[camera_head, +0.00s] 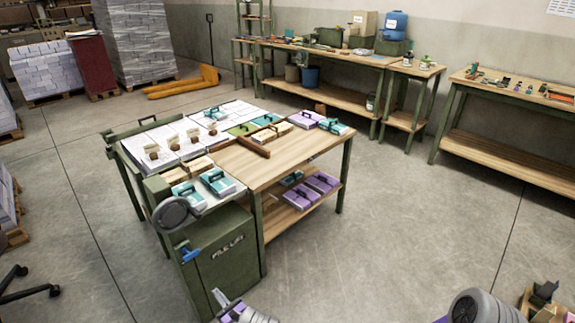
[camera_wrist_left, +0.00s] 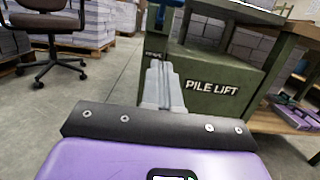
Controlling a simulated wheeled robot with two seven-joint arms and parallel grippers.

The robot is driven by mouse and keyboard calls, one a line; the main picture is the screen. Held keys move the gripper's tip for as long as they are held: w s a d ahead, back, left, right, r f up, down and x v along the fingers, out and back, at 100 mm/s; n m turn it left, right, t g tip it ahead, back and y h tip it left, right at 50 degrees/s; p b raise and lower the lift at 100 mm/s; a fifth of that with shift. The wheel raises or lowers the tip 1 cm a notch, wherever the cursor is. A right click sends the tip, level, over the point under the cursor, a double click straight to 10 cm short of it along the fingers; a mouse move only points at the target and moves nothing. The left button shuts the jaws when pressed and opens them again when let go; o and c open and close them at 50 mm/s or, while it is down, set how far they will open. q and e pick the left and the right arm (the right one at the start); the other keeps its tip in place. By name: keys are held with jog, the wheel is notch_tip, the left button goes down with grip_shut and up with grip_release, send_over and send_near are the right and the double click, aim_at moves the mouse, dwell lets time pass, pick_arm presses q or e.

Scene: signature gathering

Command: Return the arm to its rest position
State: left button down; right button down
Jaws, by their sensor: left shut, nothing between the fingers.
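My left gripper (camera_head: 222,298) shows at the bottom of the head view, low in front of the green pile lift cabinet (camera_head: 228,252). Its grey fingers are together and empty. In the left wrist view the shut fingers (camera_wrist_left: 161,75) point toward the cabinet front (camera_wrist_left: 210,88) lettered PILE LIFT, with a visible gap of floor around. My right gripper is not in view; only a grey rounded part of my arm shows at the bottom right of the head view.
A wooden worktable (camera_head: 285,160) with paper stacks and teal and purple blocks stands behind the cabinet. A blue handle (camera_head: 188,252) sticks out at the cabinet's left. An office chair (camera_wrist_left: 45,35) stands left. The floor to the right is clear.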

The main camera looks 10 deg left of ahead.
pick_arm(q)
jog(key=s+a+f+n+g+p, duration=0.1)
jog(key=s+a+f+n+g, duration=0.3)
jog(key=s+g, duration=0.35)
jog(key=s+d+f+n+g+h+p, duration=0.1)
jog(key=s+d+f+n+g+h, duration=0.2)
jog(key=s, duration=0.5)
jog(key=s+d+f+n+g+h+p, duration=0.1)
jog(key=s+d+n+g+h, duration=0.35)
jog(key=s, duration=0.45)
jog(key=s+d+r+n+g+h, duration=0.1)
jog(key=s+d+n+g+h, duration=0.3)
jog(key=d+h, duration=0.35)
jog(key=d+r+n+t+h+p, duration=0.2)
jog(key=d+r+n+t+h, duration=0.3)
jog(key=d+r+n, duration=0.7)
jog(key=d+r+t, duration=0.1)
jog(key=t, duration=0.1)
jog(key=shift+w+d+t+h+p, duration=0.25)
jog(key=shift+d+t+h+p, duration=0.05)
jog(key=shift+t+p, duration=0.1)
